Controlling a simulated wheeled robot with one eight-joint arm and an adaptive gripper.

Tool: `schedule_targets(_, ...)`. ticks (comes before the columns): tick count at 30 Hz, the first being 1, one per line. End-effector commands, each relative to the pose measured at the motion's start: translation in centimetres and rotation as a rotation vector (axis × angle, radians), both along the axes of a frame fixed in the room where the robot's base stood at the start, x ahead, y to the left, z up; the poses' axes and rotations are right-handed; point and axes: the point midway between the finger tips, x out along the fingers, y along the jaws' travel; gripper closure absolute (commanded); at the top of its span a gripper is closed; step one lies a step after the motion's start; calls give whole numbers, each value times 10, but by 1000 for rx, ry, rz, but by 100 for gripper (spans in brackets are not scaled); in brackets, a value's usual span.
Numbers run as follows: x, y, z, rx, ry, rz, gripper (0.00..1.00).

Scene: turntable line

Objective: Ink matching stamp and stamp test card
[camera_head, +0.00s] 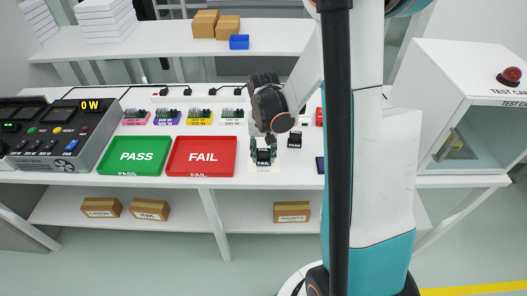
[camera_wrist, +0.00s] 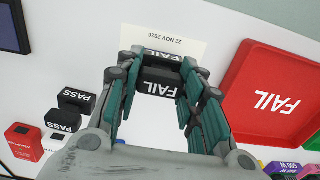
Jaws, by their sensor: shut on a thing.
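My gripper (camera_head: 264,154) is shut on the black FAIL stamp (camera_wrist: 160,84), its fingers on both sides of it in the wrist view. The stamp also shows in the head view (camera_head: 263,160). A white card (camera_wrist: 190,42) printed "22 NOV 2026" lies just beyond the stamp; it also shows under the gripper in the head view (camera_head: 257,168). I cannot tell whether the stamp touches the card, and its underside is hidden. A black PASS stamp (camera_wrist: 76,101) stands apart; it also shows right of my gripper in the head view (camera_head: 294,139).
The green PASS tray (camera_head: 145,171) and red FAIL tray (camera_head: 202,170) lie left of my gripper. Several coloured blocks (camera_head: 168,117) stand behind them. A red item (camera_wrist: 22,140) and a dark blue pad (camera_wrist: 8,28) lie near the stamps. A test cabinet (camera_head: 460,82) stands right.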

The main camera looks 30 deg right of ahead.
Motion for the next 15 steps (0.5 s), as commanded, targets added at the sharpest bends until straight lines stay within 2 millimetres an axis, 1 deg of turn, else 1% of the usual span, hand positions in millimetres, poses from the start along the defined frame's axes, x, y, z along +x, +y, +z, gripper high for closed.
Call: schedule_targets(15,0,0,-6,0,0,0,80)
